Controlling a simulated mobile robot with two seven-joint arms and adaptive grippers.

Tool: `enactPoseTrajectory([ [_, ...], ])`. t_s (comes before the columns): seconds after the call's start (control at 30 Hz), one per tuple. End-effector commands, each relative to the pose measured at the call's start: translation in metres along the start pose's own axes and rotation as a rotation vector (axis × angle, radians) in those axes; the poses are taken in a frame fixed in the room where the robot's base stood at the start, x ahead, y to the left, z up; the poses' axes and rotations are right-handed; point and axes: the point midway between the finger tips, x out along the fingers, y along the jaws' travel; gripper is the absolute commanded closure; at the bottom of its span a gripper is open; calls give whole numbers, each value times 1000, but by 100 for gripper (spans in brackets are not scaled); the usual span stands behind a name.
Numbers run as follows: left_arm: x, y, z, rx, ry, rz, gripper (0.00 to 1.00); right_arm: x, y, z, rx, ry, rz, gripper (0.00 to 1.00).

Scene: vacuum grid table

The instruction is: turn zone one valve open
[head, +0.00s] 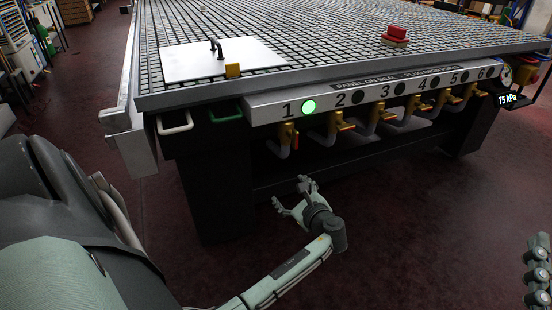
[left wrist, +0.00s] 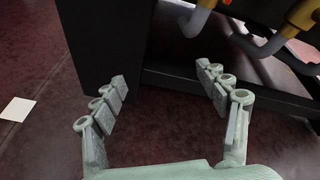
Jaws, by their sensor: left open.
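The zone one valve (head: 288,134) is a brass valve under the number 1 on the front panel, with a grey hose below it. A green lamp (head: 308,106) glows beside the number 1. My left gripper (head: 289,192) is open and empty, below and in front of this valve and apart from it. The left wrist view shows its spread fingers (left wrist: 160,78) with nothing between them. A brass fitting (left wrist: 303,14) shows at that view's upper right; I cannot tell which zone it serves. Part of my right gripper (head: 540,272) shows at the right edge, its jaws unclear.
A gauge display (head: 508,99) reads 75 kPa. A white plate (head: 222,62) and a red block (head: 396,34) lie on the grid table (head: 300,25). Floor before the table is clear.

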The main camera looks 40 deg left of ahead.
Motion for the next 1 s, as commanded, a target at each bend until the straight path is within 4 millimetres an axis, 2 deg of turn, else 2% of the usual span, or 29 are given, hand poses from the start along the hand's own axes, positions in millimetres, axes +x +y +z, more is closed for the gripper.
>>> enactPoseTrajectory([
  [0.33,-11,60,-38,-296,185,103,26,0,0,2,0,0,0,61],
  [0.6,-29,103,-64,-535,315,218,26,-1,0,3,0,0,0,61],
  [0.8,-42,125,-77,-671,381,297,26,-1,0,4,0,0,0,61],
  [1.0,-50,134,-82,-734,410,338,26,-1,0,4,0,0,0,61],
])
